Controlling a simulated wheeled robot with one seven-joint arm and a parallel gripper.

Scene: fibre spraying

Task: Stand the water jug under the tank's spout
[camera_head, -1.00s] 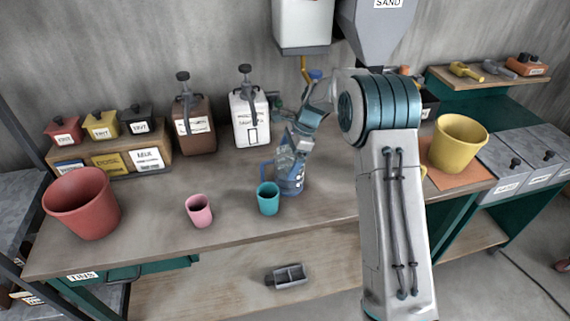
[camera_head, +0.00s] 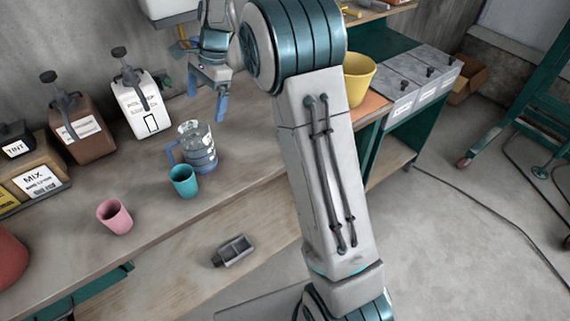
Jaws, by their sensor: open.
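The water jug (camera_head: 203,152), clear with a blue handle and blue lower part, stands upright on the bench behind the teal cup (camera_head: 183,181). My gripper (camera_head: 208,92) is open and empty, its fingers pointing down, above and behind the jug and apart from it. A white tank (camera_head: 168,9) hangs at the top, mostly cut off by the frame edge. A yellow pipe (camera_head: 183,34) shows under it, partly behind my arm. I cannot clearly see the spout's end.
A white labelled container (camera_head: 140,108) and a brown one (camera_head: 83,135) stand at the back left. A pink cup (camera_head: 114,217) is near the front edge. A yellow bucket (camera_head: 358,80) is right of my arm. Bench around the jug's right is clear.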

